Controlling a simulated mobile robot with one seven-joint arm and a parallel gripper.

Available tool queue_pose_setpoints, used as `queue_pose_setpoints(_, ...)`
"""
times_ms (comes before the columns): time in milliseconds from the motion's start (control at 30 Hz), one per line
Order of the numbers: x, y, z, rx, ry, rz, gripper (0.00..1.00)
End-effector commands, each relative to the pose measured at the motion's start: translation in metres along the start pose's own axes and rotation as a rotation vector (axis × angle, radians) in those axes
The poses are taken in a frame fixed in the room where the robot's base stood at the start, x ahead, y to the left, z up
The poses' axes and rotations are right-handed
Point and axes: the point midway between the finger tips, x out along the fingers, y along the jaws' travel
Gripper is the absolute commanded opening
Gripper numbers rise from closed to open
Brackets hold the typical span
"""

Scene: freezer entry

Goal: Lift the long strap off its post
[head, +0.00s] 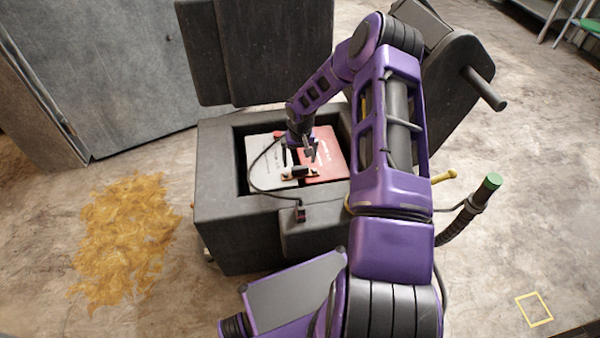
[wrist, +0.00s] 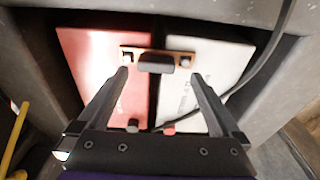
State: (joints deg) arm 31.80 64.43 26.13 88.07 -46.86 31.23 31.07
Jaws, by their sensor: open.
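A copper-coloured strap with a black grip block (head: 299,173) bridges the grey and red batteries inside the open box. In the wrist view the strap (wrist: 157,60) lies across the gap between the batteries, just beyond and between my fingertips. My gripper (head: 300,151) is open and empty, pointing down over the batteries. In the wrist view its two fingers (wrist: 158,76) stand wide apart, one on each side of the grip block. I cannot tell whether they touch it. A black post (wrist: 132,126) and a red one (wrist: 168,129) show near the palm.
The dark box walls (head: 217,160) surround the batteries closely. A black cable (head: 252,170) loops over the grey battery to a plug (head: 300,214) on the front ledge. A yellow handle (head: 445,177) and a green-tipped lever (head: 489,184) stand at right. Yellow litter (head: 125,240) covers floor at left.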

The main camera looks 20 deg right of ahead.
Motion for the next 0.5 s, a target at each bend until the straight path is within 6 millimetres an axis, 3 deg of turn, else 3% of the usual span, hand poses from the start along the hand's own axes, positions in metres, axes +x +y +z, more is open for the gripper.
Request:
queue_pose_setpoints(300, 0.042, 0.005, -0.006, 0.001, -0.002, -0.002, 1.00)
queue_pose_setpoints(500, 0.049, 0.005, -0.006, 0.001, 0.000, 0.000, 1.00)
